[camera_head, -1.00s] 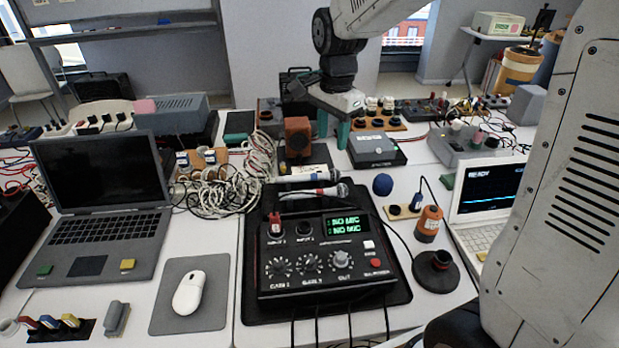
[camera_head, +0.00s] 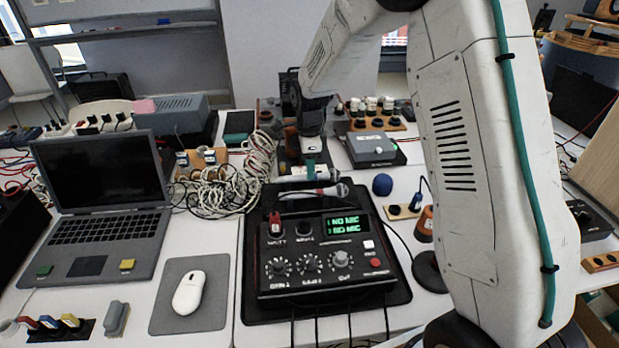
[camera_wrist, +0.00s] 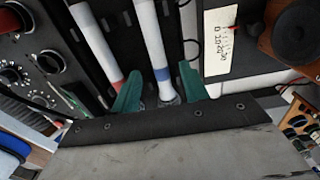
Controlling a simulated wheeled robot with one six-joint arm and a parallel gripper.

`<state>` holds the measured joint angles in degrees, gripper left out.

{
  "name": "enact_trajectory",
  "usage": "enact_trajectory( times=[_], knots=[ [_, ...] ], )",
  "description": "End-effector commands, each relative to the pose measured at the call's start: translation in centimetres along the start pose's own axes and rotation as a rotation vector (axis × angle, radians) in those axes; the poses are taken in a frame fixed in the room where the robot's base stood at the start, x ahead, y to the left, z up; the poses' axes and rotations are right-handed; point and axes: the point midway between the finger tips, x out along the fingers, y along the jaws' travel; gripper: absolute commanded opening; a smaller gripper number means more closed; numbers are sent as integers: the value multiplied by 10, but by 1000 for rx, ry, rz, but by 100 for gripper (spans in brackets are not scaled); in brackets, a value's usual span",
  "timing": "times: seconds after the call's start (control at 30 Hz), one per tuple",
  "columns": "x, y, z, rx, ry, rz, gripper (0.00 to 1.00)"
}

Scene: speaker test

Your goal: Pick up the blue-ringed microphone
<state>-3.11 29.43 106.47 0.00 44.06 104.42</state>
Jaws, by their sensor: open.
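The blue-ringed microphone (camera_wrist: 151,40) has a white handle and a blue band near its head. In the wrist view its ringed end lies between the two green fingers of my gripper (camera_wrist: 160,92), which is open. In the head view my gripper (camera_head: 310,172) is over the microphones and partly covers the blue-ringed one (camera_head: 293,179). The red-ringed microphone (camera_wrist: 97,40) lies beside it, just outside the left finger in the wrist view; its head is hidden there. In the head view the red-ringed microphone (camera_head: 327,192) lies in front. I cannot tell whether the fingers touch either one.
A black mixer (camera_head: 325,255) with a "NO MIC" display stands in front of the microphones. Tangled white cables (camera_head: 225,185) lie to the left, and a blue ball (camera_head: 382,185) to the right. A grey box (camera_head: 373,148) and a speaker-like round part (camera_wrist: 292,33) are close behind.

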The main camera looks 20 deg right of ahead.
Motion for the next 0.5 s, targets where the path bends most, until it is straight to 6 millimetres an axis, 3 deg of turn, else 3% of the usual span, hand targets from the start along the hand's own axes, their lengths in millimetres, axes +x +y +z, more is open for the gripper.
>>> enact_trajectory(
  times=[0.17,0.4,0.5],
  knots=[
    [26,1,-1,-1,1,2,44],
    [29,0,0,-1,0,0,44],
    [29,0,0,-1,0,0,17]
  ],
)
